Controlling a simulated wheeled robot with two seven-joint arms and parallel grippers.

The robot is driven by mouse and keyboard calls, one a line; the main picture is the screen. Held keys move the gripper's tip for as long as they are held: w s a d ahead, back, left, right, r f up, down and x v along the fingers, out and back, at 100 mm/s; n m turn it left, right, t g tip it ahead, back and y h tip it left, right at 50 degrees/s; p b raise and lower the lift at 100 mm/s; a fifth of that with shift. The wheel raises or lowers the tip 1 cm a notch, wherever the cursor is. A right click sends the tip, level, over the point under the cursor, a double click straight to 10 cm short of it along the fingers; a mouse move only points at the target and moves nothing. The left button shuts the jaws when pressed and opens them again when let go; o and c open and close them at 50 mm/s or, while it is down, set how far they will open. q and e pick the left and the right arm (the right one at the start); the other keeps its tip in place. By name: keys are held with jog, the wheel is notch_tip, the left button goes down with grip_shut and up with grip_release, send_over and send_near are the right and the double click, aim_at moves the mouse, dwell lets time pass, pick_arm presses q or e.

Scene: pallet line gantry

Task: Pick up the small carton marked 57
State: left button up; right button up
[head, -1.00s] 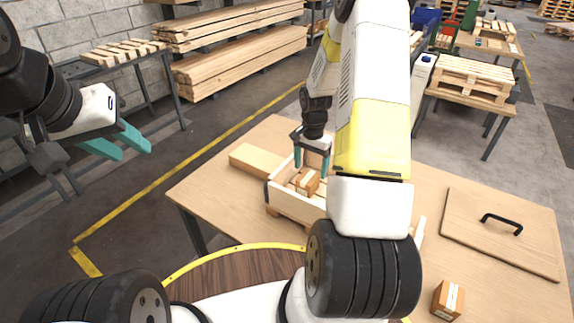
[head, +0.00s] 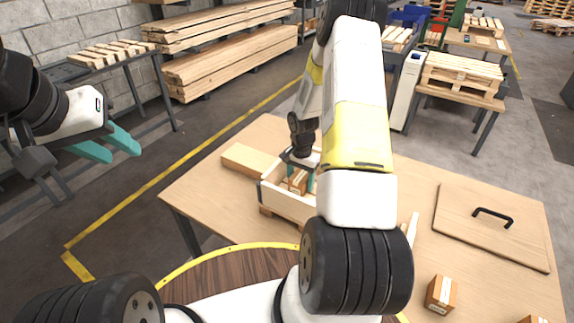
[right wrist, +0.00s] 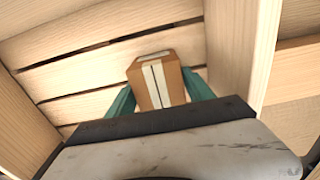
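A small brown carton with a pale tape strip (head: 298,181) stands inside an open wooden crate (head: 286,203) on the table. It also shows in the right wrist view (right wrist: 157,82). My right gripper (head: 301,178) reaches down into the crate, with one teal finger on each side of this carton. I see no clear gap between fingers and carton, and cannot tell if they press on it. No number is readable on it. My left gripper (head: 108,146) is open and empty at the left, away from the table.
Another small carton (head: 441,294) stands at the table's front right, and part of one more (head: 533,320) shows at the bottom edge. A wooden lid with a black handle (head: 492,228) lies on the right. A wood block (head: 248,159) lies beside the crate. Crate walls surround my right fingers.

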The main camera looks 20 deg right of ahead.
jog(key=shift+r, duration=0.1)
grip_shut()
